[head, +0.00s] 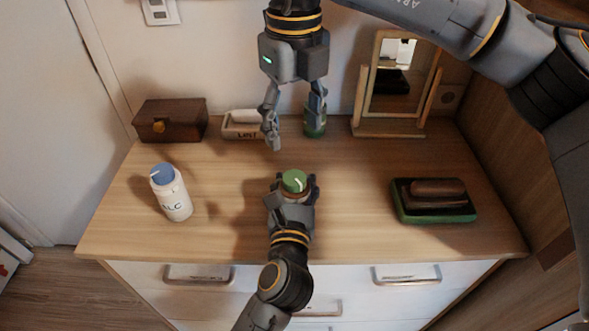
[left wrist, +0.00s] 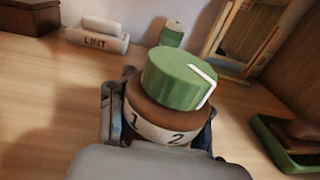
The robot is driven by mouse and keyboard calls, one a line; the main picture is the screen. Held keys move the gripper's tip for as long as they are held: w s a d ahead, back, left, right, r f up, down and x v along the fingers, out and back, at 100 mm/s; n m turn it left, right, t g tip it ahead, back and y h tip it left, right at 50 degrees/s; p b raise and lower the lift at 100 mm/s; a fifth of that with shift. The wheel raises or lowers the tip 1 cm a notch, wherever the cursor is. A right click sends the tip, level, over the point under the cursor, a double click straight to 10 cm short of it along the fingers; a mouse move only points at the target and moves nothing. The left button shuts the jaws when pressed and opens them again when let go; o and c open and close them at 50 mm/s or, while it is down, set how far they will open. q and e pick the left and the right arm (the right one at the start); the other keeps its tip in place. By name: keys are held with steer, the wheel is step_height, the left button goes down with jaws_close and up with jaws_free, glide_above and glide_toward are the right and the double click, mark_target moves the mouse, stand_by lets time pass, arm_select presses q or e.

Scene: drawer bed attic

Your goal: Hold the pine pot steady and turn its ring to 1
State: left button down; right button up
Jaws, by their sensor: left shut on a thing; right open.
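The pine pot has a green top (head: 293,181) with a white pointer line. In the left wrist view, its brown body and pale band (left wrist: 160,132) show the numbers 1 and 2. The line on the green top (left wrist: 180,78) runs down its side to the right of the 2. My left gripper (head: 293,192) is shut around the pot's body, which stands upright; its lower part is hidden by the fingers. My right gripper (head: 294,134) hangs open, fingers down, above and behind the pot, apart from it.
A white bottle with blue cap (head: 172,195) stands left. A brown box (head: 170,121), a LINT holder (head: 240,132), a green can (head: 315,122) and a mirror (head: 362,128) stand at the back. A green tray (head: 436,216) holds dark objects at right. The tabletop beside the pot is clear.

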mark_target(294, 178)
step_height(294, 178, down, 10)
steer(key=shift+f, duration=0.25)
steer(key=c, duration=1.2)
